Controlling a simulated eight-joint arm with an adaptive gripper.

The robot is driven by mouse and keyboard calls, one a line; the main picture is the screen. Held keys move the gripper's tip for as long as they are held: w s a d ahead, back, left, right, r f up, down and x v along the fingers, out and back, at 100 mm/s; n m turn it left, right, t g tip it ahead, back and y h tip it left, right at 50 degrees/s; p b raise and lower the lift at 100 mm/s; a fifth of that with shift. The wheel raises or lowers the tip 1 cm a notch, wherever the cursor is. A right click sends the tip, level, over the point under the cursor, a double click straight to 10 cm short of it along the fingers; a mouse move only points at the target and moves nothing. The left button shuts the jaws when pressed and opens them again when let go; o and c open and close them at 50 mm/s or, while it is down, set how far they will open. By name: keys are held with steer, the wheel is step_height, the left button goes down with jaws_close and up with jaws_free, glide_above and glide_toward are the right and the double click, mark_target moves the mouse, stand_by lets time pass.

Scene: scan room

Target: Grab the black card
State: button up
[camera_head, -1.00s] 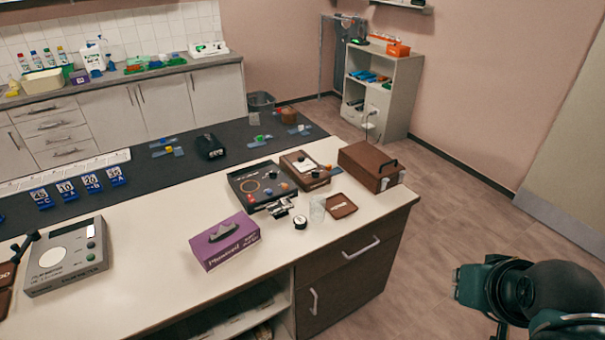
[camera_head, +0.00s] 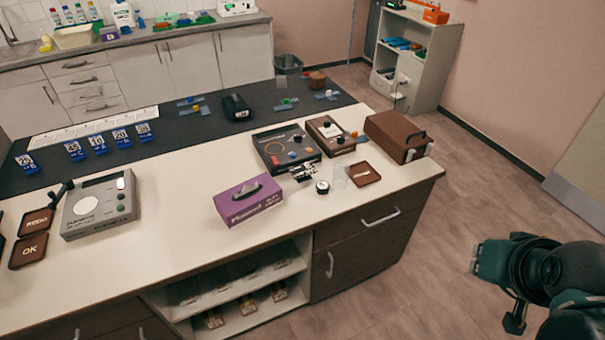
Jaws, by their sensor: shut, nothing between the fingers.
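I cannot single out a black card in this view. A black boxy device (camera_head: 237,108) stands on the dark mat. My gripper (camera_head: 515,322) shows small and dark at the lower right, partly hidden by my teal and black arm. It is shut and empty, over the floor to the right of the counter and apart from everything on it.
The white counter (camera_head: 190,205) holds a grey device (camera_head: 98,205), a purple box (camera_head: 248,200), a black panel (camera_head: 286,148), a brown case (camera_head: 396,136) and a clear cup (camera_head: 339,176). Blue number signs (camera_head: 98,144) stand on the mat. Floor at right is clear.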

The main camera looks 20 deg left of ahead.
steer(key=o, duration=2.5)
steer(key=w+a+r+n+g+y+p, duration=0.1)
steer(key=w+a+r+n+p, duration=0.2)
steer(key=w+a, duration=1)
steer(key=n+g+y+p, duration=0.2)
steer(key=n+g+p, duration=0.1)
steer(key=n, duration=0.3)
glide_above(303, 174)
steer(key=d, duration=0.2)
step_height(303, 174, down, 18)
steer(key=shift+s+a+f, duration=0.1)
steer(key=shift+s+a, duration=0.05)
